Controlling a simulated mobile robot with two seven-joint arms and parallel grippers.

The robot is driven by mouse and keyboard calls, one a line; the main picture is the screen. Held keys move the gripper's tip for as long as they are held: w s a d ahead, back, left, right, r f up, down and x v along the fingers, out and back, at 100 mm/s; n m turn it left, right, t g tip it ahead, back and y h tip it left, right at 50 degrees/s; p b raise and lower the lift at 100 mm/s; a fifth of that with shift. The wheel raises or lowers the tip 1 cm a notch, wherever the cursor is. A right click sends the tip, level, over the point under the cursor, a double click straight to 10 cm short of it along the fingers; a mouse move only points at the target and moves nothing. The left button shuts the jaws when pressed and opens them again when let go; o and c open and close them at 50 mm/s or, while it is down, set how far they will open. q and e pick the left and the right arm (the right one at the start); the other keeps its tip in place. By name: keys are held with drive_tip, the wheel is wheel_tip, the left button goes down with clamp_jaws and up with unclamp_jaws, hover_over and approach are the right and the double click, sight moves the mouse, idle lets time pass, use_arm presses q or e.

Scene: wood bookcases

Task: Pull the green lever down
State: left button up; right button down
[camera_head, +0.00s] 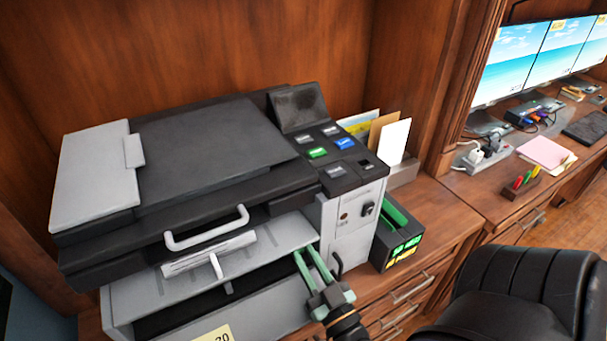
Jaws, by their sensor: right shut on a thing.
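A grey and black printer (215,150) stands on the wooden counter. A long green piece (394,212), which may be the green lever, lies along the top of a dark box with green and yellow labels (402,247), right of the printer. My right gripper (306,252) comes up from the bottom edge, its two greenish fingers at the right end of the printer's lower opening. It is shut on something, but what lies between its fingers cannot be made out. It is apart from the green piece in the picture. My left gripper is not in view.
A white handle (207,232) and a white tab (216,266) stick out at the printer's front. A black curved handle (337,264) is beside my right gripper. A black chair (515,295) stands at the lower right. Monitors (545,55) stand on the desk at right.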

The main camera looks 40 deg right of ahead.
drive_tip(key=c, duration=1)
unclamp_jaws()
drive_tip(key=shift+c, duration=0.2)
drive_tip(key=b+v, duration=0.2)
drive_tip(key=v, duration=1)
drive_tip(key=shift+s+a, duration=0.15)
drive_tip(key=shift+s, duration=0.1)
drive_tip(key=shift+f, duration=0.1)
